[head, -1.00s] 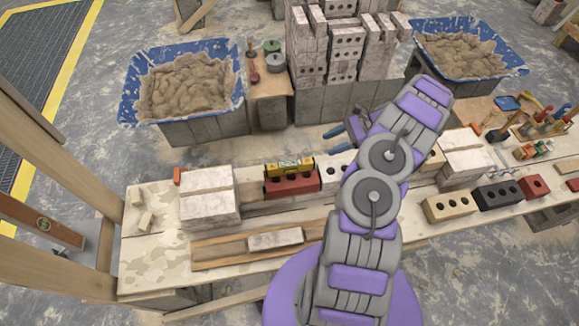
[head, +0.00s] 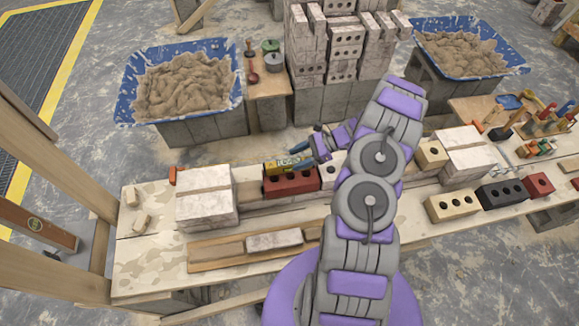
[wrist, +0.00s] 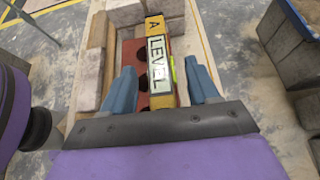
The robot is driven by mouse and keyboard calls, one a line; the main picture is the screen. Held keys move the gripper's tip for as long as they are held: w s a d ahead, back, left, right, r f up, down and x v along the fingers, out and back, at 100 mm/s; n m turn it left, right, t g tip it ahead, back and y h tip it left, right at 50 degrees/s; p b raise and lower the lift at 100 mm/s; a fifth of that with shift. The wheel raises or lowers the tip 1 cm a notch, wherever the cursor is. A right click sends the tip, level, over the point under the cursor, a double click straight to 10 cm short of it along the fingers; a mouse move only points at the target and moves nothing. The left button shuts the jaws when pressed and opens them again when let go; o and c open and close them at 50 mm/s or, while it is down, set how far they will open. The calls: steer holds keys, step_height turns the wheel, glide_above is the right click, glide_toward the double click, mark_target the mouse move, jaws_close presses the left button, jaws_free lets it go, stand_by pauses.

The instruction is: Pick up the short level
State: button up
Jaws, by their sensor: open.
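The short level is yellow with a pale label reading LEVEL. It lies on top of a red brick with dark holes (head: 300,184) on the bench. In the head view the level (head: 279,168) is partly covered by my gripper (head: 299,155), which is at its right end. In the wrist view the level (wrist: 160,62) runs lengthwise away from me, between the two blue fingers of my gripper (wrist: 162,88). The fingers are open and apart from the level's sides. The level's near end is hidden behind the dark gripper body.
White-grey blocks (head: 207,197) stand left of the red brick. Blue mortar tubs (head: 126,95) and a tall brick stack (head: 338,42) stand behind the bench. A wooden frame (head: 75,150) rises at the left. Tan and dark bricks (head: 453,204) lie at the right.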

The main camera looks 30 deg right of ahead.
steer(key=shift+x, duration=0.8)
steer(key=shift+r, duration=0.1)
jaws_close()
